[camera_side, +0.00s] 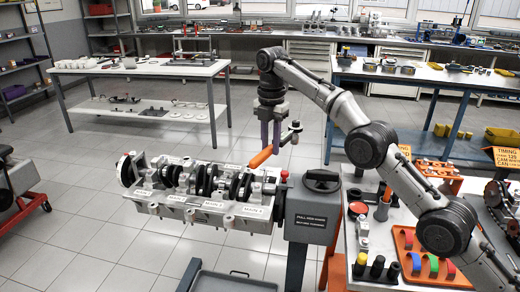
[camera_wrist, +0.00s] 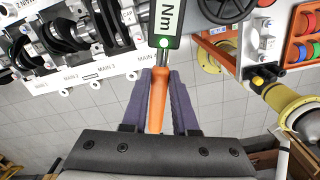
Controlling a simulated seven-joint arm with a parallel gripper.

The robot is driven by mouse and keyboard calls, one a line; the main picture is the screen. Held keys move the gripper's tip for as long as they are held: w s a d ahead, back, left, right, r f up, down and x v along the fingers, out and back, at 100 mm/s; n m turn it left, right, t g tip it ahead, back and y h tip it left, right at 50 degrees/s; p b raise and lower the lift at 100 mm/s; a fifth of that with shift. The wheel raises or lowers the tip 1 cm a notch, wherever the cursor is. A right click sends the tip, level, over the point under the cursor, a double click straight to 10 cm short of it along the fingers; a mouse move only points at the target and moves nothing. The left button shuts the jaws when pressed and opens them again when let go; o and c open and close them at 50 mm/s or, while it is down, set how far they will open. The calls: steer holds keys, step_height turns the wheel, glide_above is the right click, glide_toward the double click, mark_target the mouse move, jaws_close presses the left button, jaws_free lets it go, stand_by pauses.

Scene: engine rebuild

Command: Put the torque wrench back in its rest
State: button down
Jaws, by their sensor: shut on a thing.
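My gripper (camera_side: 270,146) is shut on the torque wrench, in the air above the right end of the engine block. The wrench's orange handle (camera_side: 261,157) slants down to the left from the purple fingers, and its grey head (camera_side: 294,128) shows on their right. In the wrist view, the fingers (camera_wrist: 160,75) stand either side of the orange handle (camera_wrist: 157,100). The wrench's display (camera_wrist: 167,18) reads "Nm" beside a green light. I cannot make out the wrench's rest with certainty; an orange holder (camera_side: 440,172) stands on the right bench.
The engine block (camera_side: 195,212) with its crankshaft is below and left of my gripper. A grey stand head (camera_side: 313,208) adjoins its right end. An orange tray (camera_side: 447,277) of coloured shells and several upright sockets occupy the right bench. Open floor lies behind the block.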

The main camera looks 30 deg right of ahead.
steer(key=s+d+m, duration=0.3)
steer(key=d+m, duration=1)
steer(key=s+d+m, duration=0.3)
steer(key=d+m, duration=1)
steer(key=m, duration=0.1)
steer(key=s+d+m, duration=1.5)
steer(key=m, duration=0.8)
step_height(320, 180, down, 15)
steer(key=shift+w+r, duration=0.2)
steer(key=shift+s+d+f, duration=0.1)
steer(key=shift+d+f, duration=0.05)
steer(key=shift+f, duration=1.45)
steer(key=c, duration=0.9)
jaws_free()
